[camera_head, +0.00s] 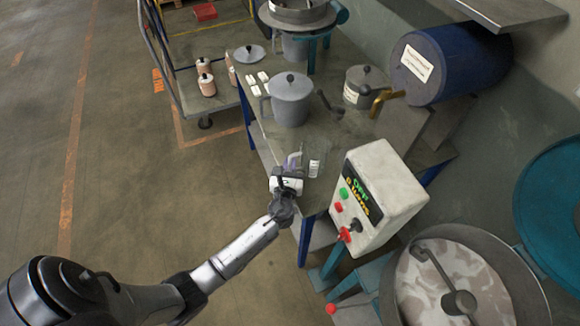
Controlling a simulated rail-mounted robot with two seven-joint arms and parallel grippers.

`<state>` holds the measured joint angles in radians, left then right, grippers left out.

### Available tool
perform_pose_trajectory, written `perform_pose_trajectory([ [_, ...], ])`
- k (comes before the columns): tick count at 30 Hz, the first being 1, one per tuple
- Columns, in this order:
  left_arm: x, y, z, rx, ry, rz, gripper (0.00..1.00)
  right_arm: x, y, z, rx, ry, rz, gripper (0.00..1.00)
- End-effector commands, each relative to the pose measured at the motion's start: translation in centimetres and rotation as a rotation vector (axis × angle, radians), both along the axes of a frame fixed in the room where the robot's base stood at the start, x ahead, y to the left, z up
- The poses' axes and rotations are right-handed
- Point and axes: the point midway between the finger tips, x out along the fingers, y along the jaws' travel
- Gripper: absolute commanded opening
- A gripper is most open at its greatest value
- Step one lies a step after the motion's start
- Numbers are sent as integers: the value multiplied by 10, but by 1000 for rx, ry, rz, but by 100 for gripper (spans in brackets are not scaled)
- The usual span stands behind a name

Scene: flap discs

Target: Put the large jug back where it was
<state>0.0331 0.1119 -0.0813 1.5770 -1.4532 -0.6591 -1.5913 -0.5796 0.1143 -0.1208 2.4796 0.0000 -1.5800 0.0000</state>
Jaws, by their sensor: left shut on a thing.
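A clear, see-through jug (314,167) with a small white label is at the front edge of the workbench, at the centre of the view. Its outline is faint, and I cannot tell whether its base touches the bench top. My left gripper (290,172) reaches up from the lower left. It is shut on the jug's left side, apparently at the handle; the fingers hide the exact contact. My right gripper does not show.
The grey workbench (335,125) holds a large grey lidded pot (291,99), a smaller labelled pot (365,87) and small white blocks (252,84). A white control box (377,195) stands close right of the jug. A blue drum (450,62) lies behind. A trolley (190,75) stands left.

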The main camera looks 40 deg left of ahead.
Motion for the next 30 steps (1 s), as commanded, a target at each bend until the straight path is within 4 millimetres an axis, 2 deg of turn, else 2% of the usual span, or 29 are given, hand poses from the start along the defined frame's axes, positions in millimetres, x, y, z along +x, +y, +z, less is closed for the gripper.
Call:
perform_pose_trajectory([
  [16, 0, 0, -8, 1, -2, 0, 0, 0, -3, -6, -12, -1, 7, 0],
  [17, 0, 0, -8, 2, -1, 0, 13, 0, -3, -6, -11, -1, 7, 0],
  [24, 0, 0, -7, 1, -1, 0, 36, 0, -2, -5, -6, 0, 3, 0],
  [30, 0, 0, -7, 1, -1, 0, 37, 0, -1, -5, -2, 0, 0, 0],
])
